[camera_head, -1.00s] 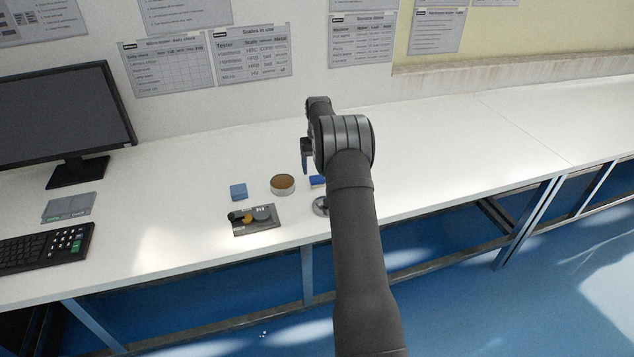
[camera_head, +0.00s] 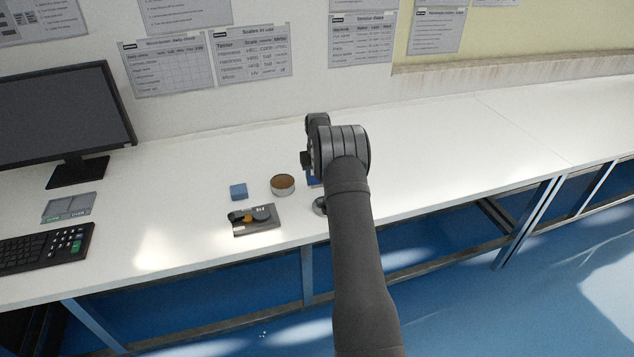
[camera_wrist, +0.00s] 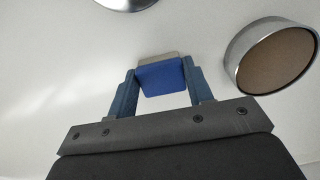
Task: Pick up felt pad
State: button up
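A small blue pad with a beige edge, which I take for the felt pad (camera_wrist: 162,78), lies on the white bench in the wrist view. My gripper (camera_wrist: 160,72) is low over the bench, with one blue-grey finger on each side of the pad. The fingers stand apart, with their inner sides very close to the pad's edges. I see no clear sign of squeezing or lifting. In the head view my gripper (camera_head: 309,165) is partly behind my arm, and only a bit of blue shows below it.
A round tin with a brown top (camera_wrist: 275,60) stands close to the right of the gripper. A shiny metal disc (camera_wrist: 128,3) is at the top. A blue block (camera_head: 238,191), a dark tray (camera_head: 254,219), a keyboard (camera_head: 45,242) and a monitor (camera_head: 60,115) are left. The bench (camera_head: 460,140) is clear to the right.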

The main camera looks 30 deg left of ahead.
jog(key=shift+r, duration=0.5)
jog(key=r, duration=0.3)
jog(key=shift+w+d+r, duration=0.1)
jog(key=shift+d+r, duration=0.2)
jog(key=d+r, duration=0.6)
jog(key=d, duration=0.5)
jog(key=shift+r, duration=0.2)
jog(key=shift+w, duration=0.1)
jog(key=o, duration=0.4)
jog(key=shift+c, duration=1.5)
